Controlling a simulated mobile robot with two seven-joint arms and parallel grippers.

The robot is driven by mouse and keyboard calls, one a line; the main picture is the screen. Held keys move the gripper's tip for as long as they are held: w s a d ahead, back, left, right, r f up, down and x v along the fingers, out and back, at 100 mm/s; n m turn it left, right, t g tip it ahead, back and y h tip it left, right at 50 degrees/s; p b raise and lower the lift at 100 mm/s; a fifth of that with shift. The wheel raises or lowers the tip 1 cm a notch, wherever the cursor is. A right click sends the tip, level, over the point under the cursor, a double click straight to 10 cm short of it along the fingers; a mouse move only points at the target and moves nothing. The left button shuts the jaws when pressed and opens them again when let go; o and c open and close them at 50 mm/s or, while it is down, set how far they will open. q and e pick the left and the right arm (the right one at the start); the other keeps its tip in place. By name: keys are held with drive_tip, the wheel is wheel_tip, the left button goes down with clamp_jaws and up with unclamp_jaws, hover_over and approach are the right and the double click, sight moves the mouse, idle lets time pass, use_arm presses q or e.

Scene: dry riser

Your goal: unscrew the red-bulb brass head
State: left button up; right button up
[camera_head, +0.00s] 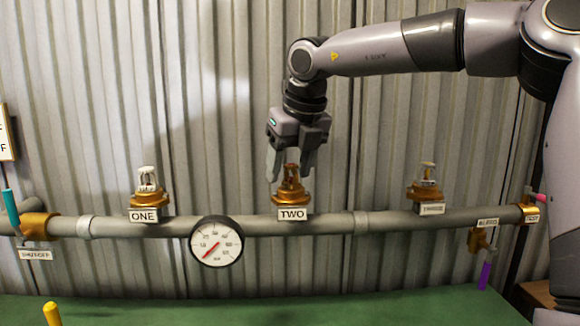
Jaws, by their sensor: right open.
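A brass head (291,187) with an orange-red tint stands upright on the pipe above the label TWO; its bulb is too small to make out clearly. My right gripper (290,172) points down over this head. Its fingers are open, one on each side of the head's upper part, and I cannot tell whether they touch it. A pale head (147,181) stands above the label ONE. Another brass head (427,177), with a yellowish top, stands above the right-hand label. My left gripper is out of view.
A grey pipe (335,223) runs across the corrugated wall, with a round gauge (216,241) below it. A teal-handled valve (11,208) is at the left and a purple-handled one (485,275) at the lower right. A green surface (250,311) lies below.

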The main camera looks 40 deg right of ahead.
clamp_jaws()
drive_tip(key=n+p, duration=0.1)
drive_tip(key=n+y+p, duration=0.1)
drive_tip(key=n+p, duration=0.1)
drive_tip(key=n+y+p, duration=0.1)
drive_tip(key=shift+r+n+p, duration=0.25)
drive_tip(key=shift+n+p, duration=0.1)
drive_tip(key=shift+n, duration=0.35)
drive_tip(key=shift+a+f, duration=0.1)
drive_tip(key=shift+f, duration=0.15)
drive_tip(key=shift+p, duration=0.3)
